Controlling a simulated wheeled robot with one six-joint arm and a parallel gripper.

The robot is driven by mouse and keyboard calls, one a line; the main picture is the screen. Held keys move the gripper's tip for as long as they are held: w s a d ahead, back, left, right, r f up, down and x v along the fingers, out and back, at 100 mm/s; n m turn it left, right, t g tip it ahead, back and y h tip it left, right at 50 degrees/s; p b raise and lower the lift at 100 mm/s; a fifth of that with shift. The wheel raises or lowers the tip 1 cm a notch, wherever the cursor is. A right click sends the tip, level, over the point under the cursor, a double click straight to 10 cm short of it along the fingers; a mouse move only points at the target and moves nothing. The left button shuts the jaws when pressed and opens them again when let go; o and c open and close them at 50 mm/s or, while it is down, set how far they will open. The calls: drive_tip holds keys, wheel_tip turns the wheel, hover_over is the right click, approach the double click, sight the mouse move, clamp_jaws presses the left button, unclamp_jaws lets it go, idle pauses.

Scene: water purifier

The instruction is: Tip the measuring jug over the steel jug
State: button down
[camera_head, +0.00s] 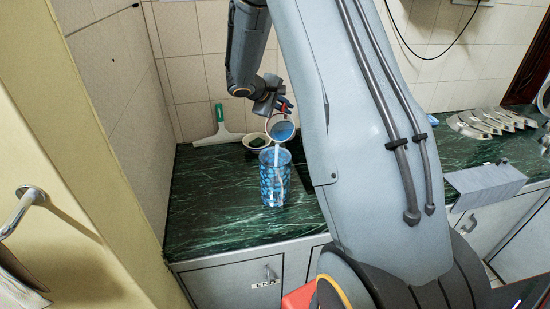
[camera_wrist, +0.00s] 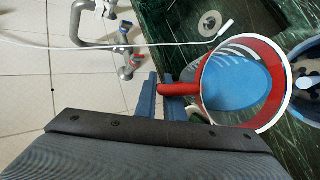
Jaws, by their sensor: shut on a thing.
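The measuring jug (camera_head: 281,131) is tilted in the head view, its mouth facing down and forward with blue water inside. A pale stream runs from its lip into the steel jug (camera_head: 273,185), a blue-patterned cylinder standing upright on the counter below. My gripper (camera_head: 284,104) is above the steel jug, shut on the measuring jug. In the wrist view, the measuring jug (camera_wrist: 232,85) shows a red rim, and my gripper (camera_wrist: 163,90) is closed on its red handle. Part of the steel jug's rim (camera_wrist: 291,62) shows at the right edge, beside the measuring jug.
A white and green squeegee (camera_head: 219,134) leans at the back wall. Steel plates (camera_head: 490,122) stand at the far right. The counter (camera_head: 215,220) in front is clear.

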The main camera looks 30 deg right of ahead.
drive_tip(key=shift+s+a+r+t+h+b, duration=0.25)
drive_tip(key=shift+r+h+b, duration=0.2)
drive_tip(key=shift+b, duration=0.2)
drive_tip(key=shift+s+a+r+t+h+b, duration=0.15)
drive_tip(key=shift+r+t+h+b, duration=0.1)
drive_tip(key=shift+r+h+b, duration=0.25)
idle(0.6)
drive_tip(key=shift+s+a+r+m+t+h+b, duration=0.2)
drive_tip(key=shift+s+a+r+t+h+b, duration=0.15)
drive_tip(key=shift+r+b, duration=0.15)
drive_tip(key=shift+s+a+r+m+t+h+b, duration=0.25)
drive_tip(key=shift+s+r+t+b, duration=0.1)
drive_tip(key=shift+r+b, duration=0.15)
idle(0.6)
